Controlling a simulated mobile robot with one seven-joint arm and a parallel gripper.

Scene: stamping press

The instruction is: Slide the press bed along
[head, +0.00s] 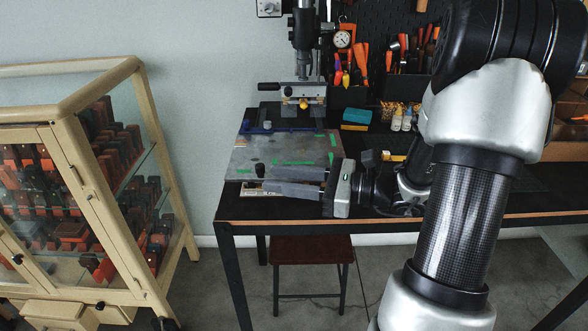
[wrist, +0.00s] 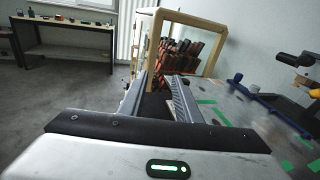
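The press bed is a flat grey plate (head: 250,150) with green tape marks, lying on the dark table under the press (head: 303,90). It shows at right in the wrist view (wrist: 222,92). A small dark knob (head: 260,170) stands near its front left part. My gripper (head: 270,178) reaches in from the right, low over the bed's front edge, its fingers pointing left. In the wrist view my gripper (wrist: 157,82) has its fingers apart with nothing visibly held. I cannot tell whether the fingers touch the bed or whether the knob lies between them.
A blue rail (head: 285,129) runs along the bed's back. A glass cabinet (head: 150,130) stands left of the table, with a floor gap between. A teal box (head: 357,116) and bottles sit right of the press. A stool (head: 311,250) is under the table.

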